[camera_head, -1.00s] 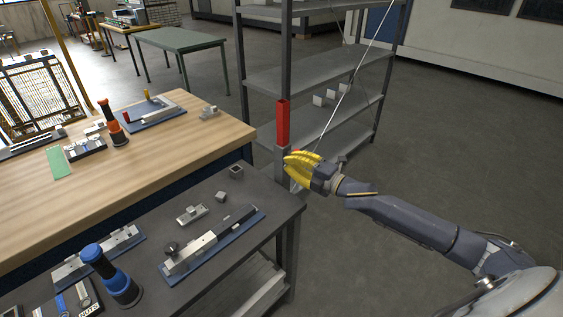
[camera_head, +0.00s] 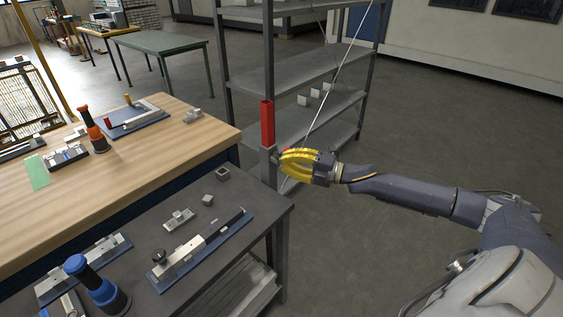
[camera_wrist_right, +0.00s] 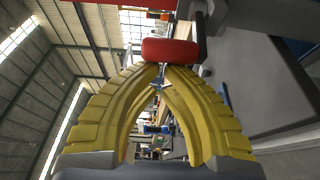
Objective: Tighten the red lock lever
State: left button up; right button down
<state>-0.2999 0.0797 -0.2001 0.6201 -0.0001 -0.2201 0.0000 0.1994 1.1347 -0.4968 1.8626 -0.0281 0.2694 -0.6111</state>
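The red lock lever is a short rounded red bar (camera_wrist_right: 170,50) at the fingertips in the right wrist view. My left gripper is not in view.
The grey shelf rack (camera_head: 290,85) stands behind the gripper, with small pale blocks on a shelf. A dark workbench (camera_head: 225,235) with fixtures and a blue-handled tool (camera_head: 97,285) lies at the lower left. A wooden bench (camera_head: 150,155) is behind it. The floor to the right is clear.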

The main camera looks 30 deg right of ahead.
jog(key=shift+d, duration=1.1)
jog(key=shift+a, duration=0.15)
jog(key=v, duration=0.8)
jog(key=shift+w+d, duration=0.15)
jog(key=shift+d, duration=0.15)
dwell(0.5)
